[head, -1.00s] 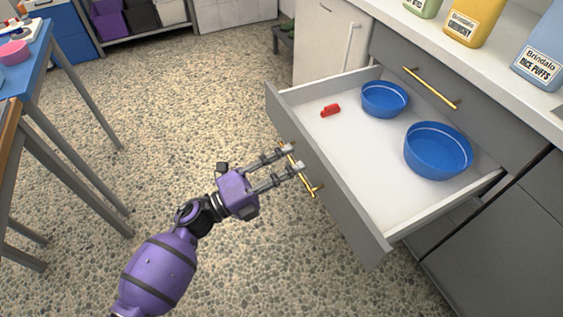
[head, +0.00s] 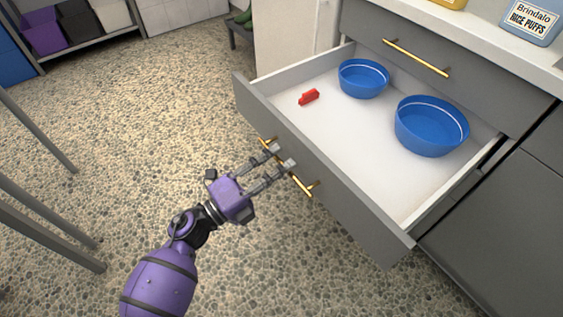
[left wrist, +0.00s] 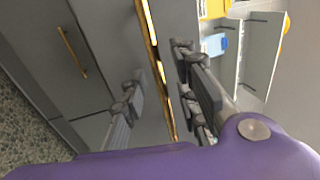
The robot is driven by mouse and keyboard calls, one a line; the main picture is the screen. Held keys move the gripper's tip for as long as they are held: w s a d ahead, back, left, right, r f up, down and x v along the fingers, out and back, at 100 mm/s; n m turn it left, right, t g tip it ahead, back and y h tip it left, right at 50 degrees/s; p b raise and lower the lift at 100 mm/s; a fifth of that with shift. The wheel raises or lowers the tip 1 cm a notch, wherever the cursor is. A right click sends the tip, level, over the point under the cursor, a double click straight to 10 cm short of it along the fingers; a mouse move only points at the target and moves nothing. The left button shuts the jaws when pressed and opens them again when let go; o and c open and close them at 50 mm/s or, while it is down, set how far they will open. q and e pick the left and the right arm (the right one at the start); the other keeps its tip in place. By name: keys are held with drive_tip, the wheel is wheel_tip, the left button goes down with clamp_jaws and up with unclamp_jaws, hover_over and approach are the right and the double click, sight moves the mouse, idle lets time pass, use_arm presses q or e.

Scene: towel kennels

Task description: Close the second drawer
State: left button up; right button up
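The open drawer, with a grey front (head: 345,207) and white inside, sticks far out of the cabinet below a shut top drawer (head: 480,75). Its gold bar handle (head: 303,188) is on the outer face. My left gripper (head: 279,156) is at this handle, its two fingers apart with the bar running between their tips. In the left wrist view the handle (left wrist: 152,42) passes through the gap between the fingers (left wrist: 168,92); firm contact cannot be told. The drawer holds two blue bowls (head: 363,78) (head: 431,127) and a small red object (head: 309,97). My right gripper is not in view.
Table legs (head: 45,215) stand at the left. A shelf with bins (head: 80,22) is at the back left. The speckled floor (head: 150,120) around my left arm is clear.

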use_arm(q)
drive_tip(key=shift+w+d+r, duration=0.1)
drive_tip(key=shift+w+d, duration=0.25)
drive_tip(key=shift+d, duration=0.1)
clamp_jaws()
